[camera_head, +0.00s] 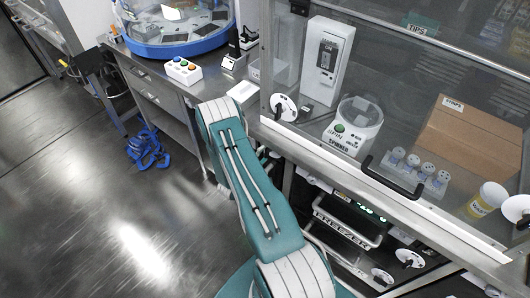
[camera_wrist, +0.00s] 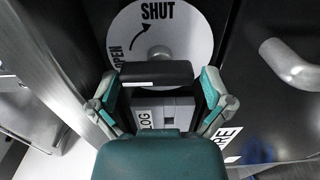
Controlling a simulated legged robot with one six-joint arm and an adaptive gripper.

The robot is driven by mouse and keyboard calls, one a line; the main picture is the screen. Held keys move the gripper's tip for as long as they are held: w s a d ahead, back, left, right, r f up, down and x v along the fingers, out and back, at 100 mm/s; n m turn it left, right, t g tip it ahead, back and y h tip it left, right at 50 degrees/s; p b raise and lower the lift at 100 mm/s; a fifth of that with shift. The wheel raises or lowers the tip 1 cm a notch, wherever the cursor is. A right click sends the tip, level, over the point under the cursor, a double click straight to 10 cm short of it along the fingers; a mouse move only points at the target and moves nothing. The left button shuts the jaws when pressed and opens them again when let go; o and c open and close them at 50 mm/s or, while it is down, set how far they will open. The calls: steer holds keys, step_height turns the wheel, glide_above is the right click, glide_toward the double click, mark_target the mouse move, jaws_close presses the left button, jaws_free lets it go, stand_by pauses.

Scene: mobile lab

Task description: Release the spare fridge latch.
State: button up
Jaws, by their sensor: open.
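In the wrist view a white round dial plate (camera_wrist: 180,30) is marked SHUT and OPEN, with a curved arrow from OPEN toward SHUT. A black bar-shaped handle (camera_wrist: 155,72) lies level in front of the plate's lower part, with a grey hub above it. My gripper (camera_wrist: 158,88) is open, with one teal-padded finger at each end of the bar. I cannot tell whether the fingers touch it. A partly hidden label ending in "RE" (camera_wrist: 228,140) shows to the right. The head view shows my arm, but the gripper is hidden there.
A grey box marked LOG (camera_wrist: 160,112) sits just below the bar. A grey metal handle (camera_wrist: 290,62) stands out at the right. In the head view, a drawer marked FREEZER (camera_head: 342,230) is under the glass cabinet (camera_head: 395,190). Blue coiled cable (camera_head: 147,148) lies on the floor.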

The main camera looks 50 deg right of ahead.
steer(key=a, duration=1.1)
steer(key=shift+s+a, duration=0.3)
steer(key=shift+s, duration=0.15)
